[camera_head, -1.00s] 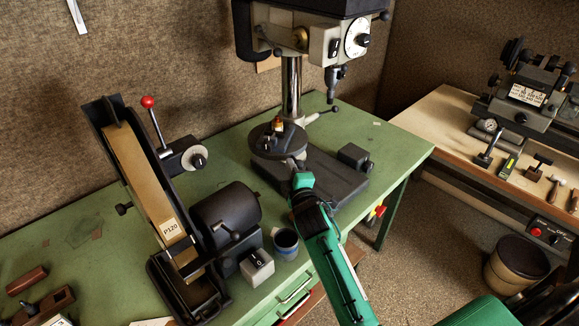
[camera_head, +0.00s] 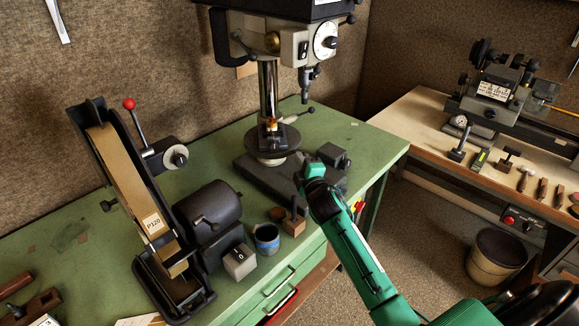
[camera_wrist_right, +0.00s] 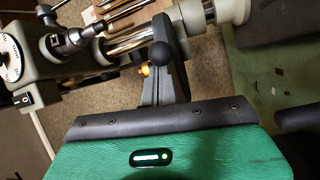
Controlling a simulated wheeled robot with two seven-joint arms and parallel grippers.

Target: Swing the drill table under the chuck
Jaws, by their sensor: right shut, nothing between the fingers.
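The round dark drill table (camera_head: 286,139) sits low on the bright column (camera_head: 268,88), with a small brass-coloured piece (camera_head: 270,126) on top. The chuck (camera_head: 306,92) hangs above and to the right of the table's middle. In the right wrist view, turned sideways, the chuck (camera_wrist_right: 78,40) and the dark table seen edge-on (camera_wrist_right: 172,85) show. My right gripper (camera_head: 311,169) is shut and empty, just right of and in front of the table's rim; its fingertips are hard to make out, and I cannot tell whether it touches. My left gripper is out of view.
A belt sander (camera_head: 130,180) with its motor (camera_head: 208,208) fills the bench's left part. A dark block (camera_head: 334,155) sits right of the gripper. Another bench (camera_head: 425,120) stands at right.

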